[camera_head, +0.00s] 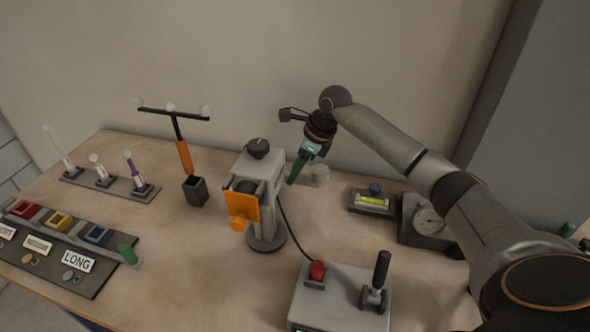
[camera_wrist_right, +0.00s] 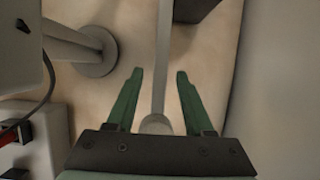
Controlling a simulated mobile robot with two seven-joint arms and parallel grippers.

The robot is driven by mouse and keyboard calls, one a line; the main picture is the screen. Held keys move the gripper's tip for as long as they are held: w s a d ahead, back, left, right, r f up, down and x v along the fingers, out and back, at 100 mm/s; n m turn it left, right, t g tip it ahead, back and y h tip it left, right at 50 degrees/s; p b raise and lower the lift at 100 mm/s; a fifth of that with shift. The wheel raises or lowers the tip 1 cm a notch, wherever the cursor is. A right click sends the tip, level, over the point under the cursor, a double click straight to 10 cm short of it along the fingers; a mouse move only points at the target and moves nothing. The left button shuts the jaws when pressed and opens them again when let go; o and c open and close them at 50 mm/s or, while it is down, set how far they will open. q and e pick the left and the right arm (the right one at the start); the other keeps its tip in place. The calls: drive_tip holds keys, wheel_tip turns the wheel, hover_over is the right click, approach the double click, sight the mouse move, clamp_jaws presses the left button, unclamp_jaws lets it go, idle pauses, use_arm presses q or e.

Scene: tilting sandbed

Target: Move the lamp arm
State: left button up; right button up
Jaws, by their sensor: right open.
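A grey lamp-like housing (camera_head: 262,178) with an orange front plate stands on a post with a round base in the middle of the table. My right gripper (camera_head: 291,180) is open behind and to the right of it, green fingers pointing down and left. In the right wrist view, a pale grey rod (camera_wrist_right: 162,40) with a rounded end runs between the parted fingers (camera_wrist_right: 160,72); I see no contact. I cannot tell whether this rod is the lamp arm. The round base (camera_wrist_right: 95,52) shows left of the fingers. My left gripper is out of view.
A T-shaped stand (camera_head: 184,158) with white knobs rises from a dark cup (camera_head: 195,190) at left. A control box (camera_head: 340,295) with red button and black lever is at front. A level (camera_head: 372,202) and dial gauge (camera_head: 429,220) sit at right. The wall is close behind.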

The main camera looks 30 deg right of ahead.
drive_tip(key=shift+w+f, duration=0.1)
drive_tip(key=shift+f, duration=0.2)
clamp_jaws()
idle(1.3)
